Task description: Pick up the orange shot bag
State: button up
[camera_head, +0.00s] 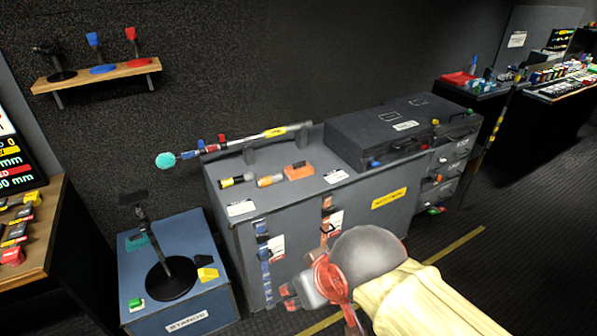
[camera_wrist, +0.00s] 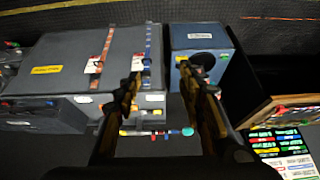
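A small orange block-like item (camera_head: 299,170), which looks like the orange shot bag, lies on top of the grey cabinet (camera_head: 225,181), near its middle. I cannot pick it out in the wrist view. My gripper (camera_wrist: 161,72) shows in the wrist view with its two fingers spread apart and nothing between them. In the head view, my arm reaches in from the lower right and its end is in front of the cabinet, lower than the cabinet top and apart from the orange item.
A black case (camera_head: 378,135) stands on the cabinet, right of the orange item. A pole with a teal end (camera_head: 166,160) lies along the back edge. A blue box (camera_head: 205,310) bearing a black stand (camera_head: 171,277) is at left. Floor (camera_head: 480,262) at right is clear.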

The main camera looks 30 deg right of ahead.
aim_at(302, 169)
jog(key=z, duration=0.4)
jog(key=i+z, duration=0.15)
jog(key=z, duration=0.35)
jog(key=i+j+z, duration=0.1)
jog(key=z, duration=0.35)
jog(key=j+z, duration=0.25)
jog(key=z, duration=0.25)
jog(key=i+j+z, duration=0.15)
jog(key=z, duration=0.3)
jog(key=i+j+z, duration=0.1)
jog(key=j+z, duration=0.15)
jog(key=j, duration=0.8)
jog(key=j+z, duration=0.3)
jog(key=j, duration=0.7)
